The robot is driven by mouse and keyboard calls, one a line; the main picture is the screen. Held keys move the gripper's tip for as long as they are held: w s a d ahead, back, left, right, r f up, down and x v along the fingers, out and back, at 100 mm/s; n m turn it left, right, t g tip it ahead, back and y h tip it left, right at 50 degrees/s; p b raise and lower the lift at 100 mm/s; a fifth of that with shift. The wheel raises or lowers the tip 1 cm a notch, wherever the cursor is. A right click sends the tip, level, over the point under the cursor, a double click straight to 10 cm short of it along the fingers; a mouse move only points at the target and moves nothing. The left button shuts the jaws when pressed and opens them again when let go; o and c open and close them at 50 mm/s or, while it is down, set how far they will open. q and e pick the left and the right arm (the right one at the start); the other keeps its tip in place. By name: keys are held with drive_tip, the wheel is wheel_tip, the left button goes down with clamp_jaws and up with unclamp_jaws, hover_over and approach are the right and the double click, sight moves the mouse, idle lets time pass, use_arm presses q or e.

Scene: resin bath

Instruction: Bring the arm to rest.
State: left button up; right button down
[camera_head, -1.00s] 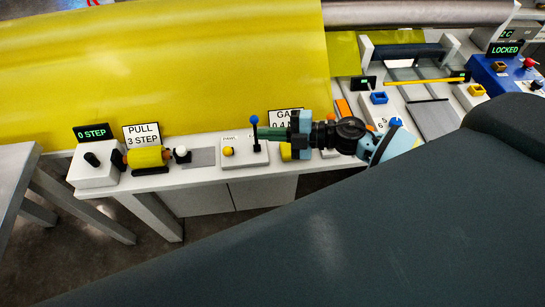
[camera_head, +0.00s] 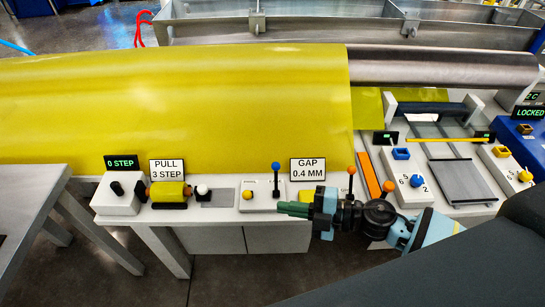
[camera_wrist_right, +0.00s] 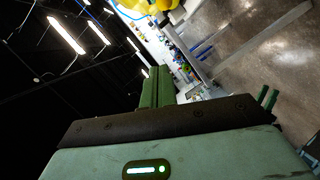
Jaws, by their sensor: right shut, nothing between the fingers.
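My right gripper (camera_head: 292,209) is shut and empty in the head view, its green fingers pointing left. It appears just in front of the bench's front edge, below the blue-knobbed lever (camera_head: 276,178) in the picture. The lever stands upright and I see no contact with it. In the right wrist view the green fingers (camera_wrist_right: 156,88) are together with nothing between them. That view looks past the fingers to dark ceiling, lights and floor. My left gripper is not in view.
The white bench carries a yellow roller (camera_head: 168,191), a white box with a black knob (camera_head: 117,188), a GAP sign (camera_head: 308,169) and an orange-knobbed lever (camera_head: 388,187). A yellow sheet (camera_head: 180,105) spans behind. A grey table (camera_head: 30,205) stands left.

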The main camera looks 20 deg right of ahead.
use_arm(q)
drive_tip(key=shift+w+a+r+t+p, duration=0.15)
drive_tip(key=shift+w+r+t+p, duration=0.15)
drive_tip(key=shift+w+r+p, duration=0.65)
use_arm(e)
drive_tip(key=s+d+f+m+h, duration=0.2)
drive_tip(key=s+f+m+h, duration=0.4)
drive_tip(key=s+f+m, duration=0.3)
drive_tip(key=s+d+f+m+h, duration=0.3)
drive_tip(key=s+f+m+h, duration=0.3)
drive_tip(key=s+f+m, duration=0.3)
drive_tip(key=s+m, duration=0.4)
drive_tip(key=shift+s+f+m, duration=0.3)
drive_tip(key=shift+s, duration=0.05)
